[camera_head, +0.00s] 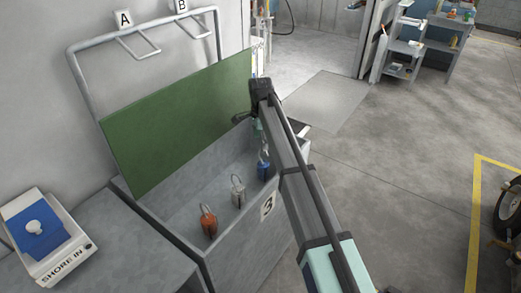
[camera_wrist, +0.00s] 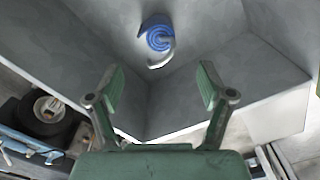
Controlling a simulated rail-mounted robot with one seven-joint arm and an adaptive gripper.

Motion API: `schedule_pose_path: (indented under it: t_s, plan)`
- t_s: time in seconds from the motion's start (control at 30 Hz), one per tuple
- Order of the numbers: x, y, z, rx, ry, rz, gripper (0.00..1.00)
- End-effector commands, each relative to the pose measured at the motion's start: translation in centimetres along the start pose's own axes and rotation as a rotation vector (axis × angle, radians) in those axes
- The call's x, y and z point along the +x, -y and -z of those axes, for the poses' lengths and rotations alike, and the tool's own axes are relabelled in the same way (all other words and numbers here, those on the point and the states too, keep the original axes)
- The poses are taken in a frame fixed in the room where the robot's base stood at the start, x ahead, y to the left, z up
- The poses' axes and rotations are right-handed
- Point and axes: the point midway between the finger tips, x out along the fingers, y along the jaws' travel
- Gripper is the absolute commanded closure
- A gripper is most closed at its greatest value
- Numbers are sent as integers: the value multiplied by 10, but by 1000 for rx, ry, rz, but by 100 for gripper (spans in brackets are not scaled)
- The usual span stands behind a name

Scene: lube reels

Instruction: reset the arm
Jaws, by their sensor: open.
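My gripper (camera_wrist: 162,82) is open and empty in the wrist view, its two green fingers spread wide. In the head view my arm reaches over the far end of the grey bin marked 3 (camera_head: 190,203). There the gripper (camera_head: 257,128) is mostly hidden behind the arm's end. A blue item with a wire-like loop (camera_head: 263,171) stands in the bin just below it. In the wrist view the blue item (camera_wrist: 158,40) lies beyond the fingertips, apart from them.
A grey item (camera_head: 238,193) and an orange item (camera_head: 209,222) also stand in the bin. A green panel (camera_head: 180,120) rises along its back. Rack hooks A (camera_head: 141,41) and B (camera_head: 193,28) are above. A SHORE IN box (camera_head: 43,240) is at left. Open floor lies right.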

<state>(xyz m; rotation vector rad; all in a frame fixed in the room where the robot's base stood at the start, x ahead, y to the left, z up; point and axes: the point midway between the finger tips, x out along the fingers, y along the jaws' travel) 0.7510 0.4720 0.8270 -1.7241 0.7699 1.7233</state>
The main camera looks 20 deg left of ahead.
Motion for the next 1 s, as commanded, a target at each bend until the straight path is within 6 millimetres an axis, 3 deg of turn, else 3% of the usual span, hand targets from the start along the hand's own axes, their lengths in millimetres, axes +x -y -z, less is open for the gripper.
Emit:
schedule_pose_path:
  t_s: [0.2,0.67,0.87,1.0]
  plan:
    - [-12,0,0,0,0,1,20]
    - [-15,0,0,0,0,0,20]
    - [-51,0,0,0,0,1,20]
    - [-94,0,0,0,0,1,20]
